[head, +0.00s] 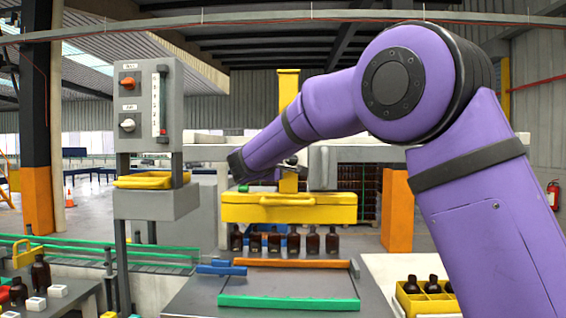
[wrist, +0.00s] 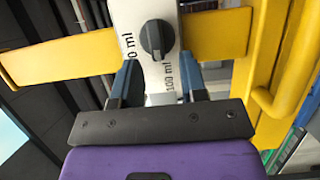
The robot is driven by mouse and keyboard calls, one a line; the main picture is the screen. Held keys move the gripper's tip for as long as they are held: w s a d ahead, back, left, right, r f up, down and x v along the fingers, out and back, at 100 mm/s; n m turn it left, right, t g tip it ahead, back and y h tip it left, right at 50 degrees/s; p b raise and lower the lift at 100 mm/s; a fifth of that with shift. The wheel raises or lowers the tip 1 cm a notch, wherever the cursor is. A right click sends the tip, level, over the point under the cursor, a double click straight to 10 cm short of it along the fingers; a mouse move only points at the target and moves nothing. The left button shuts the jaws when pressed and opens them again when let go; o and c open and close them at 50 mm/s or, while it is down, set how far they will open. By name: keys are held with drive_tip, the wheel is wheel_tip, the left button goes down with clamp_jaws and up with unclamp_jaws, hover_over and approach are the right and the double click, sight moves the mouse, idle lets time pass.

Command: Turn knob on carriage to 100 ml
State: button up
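The black round knob (wrist: 157,38) sits on a white plate (wrist: 158,96) in the wrist view. A pale mark on the knob points down, toward the lower part of the plate. The label "100 ml" reads vertically below the knob; another label, cut to "0 ml", is at its left. My gripper (wrist: 159,62) is open, with one finger on each side of the plate just below the knob, apart from the knob. In the head view the yellow carriage (head: 288,208) stands above a row of brown bottles (head: 275,243); the knob is not discernible there.
Yellow bars (wrist: 225,35) flank the plate, and a yellow frame with a handle (wrist: 275,105) stands at right. A control box (head: 148,105) with an orange and a white knob stands left. A yellow crate of bottles (head: 425,297) sits right. Green and orange rails edge the table.

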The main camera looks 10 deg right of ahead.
drive_tip(key=v, duration=0.9)
drive_tip(key=shift+s+a, duration=0.15)
drive_tip(key=shift+s, duration=0.1)
drive_tip(key=s+d+f+m+g+y, duration=0.2)
drive_tip(key=s+d+f+m+g, duration=0.15)
drive_tip(key=s+d, duration=0.6)
drive_tip(key=s+d+f+m+g+y, duration=0.2)
drive_tip(key=s+d+f+g, duration=0.15)
drive_tip(key=s+d, duration=0.55)
drive_tip(key=s+a+f+m+y, duration=0.1)
drive_tip(key=s+f+y, duration=0.3)
drive_tip(key=s, duration=0.7)
drive_tip(key=s+a+f+m+g+y, duration=0.1)
drive_tip(key=s+f+m+y, duration=0.2)
drive_tip(key=s, duration=0.8)
wheel_tip(320, 180, down, 2)
drive_tip(key=shift+s+f+y, duration=0.25)
drive_tip(key=shift+y, duration=0.15)
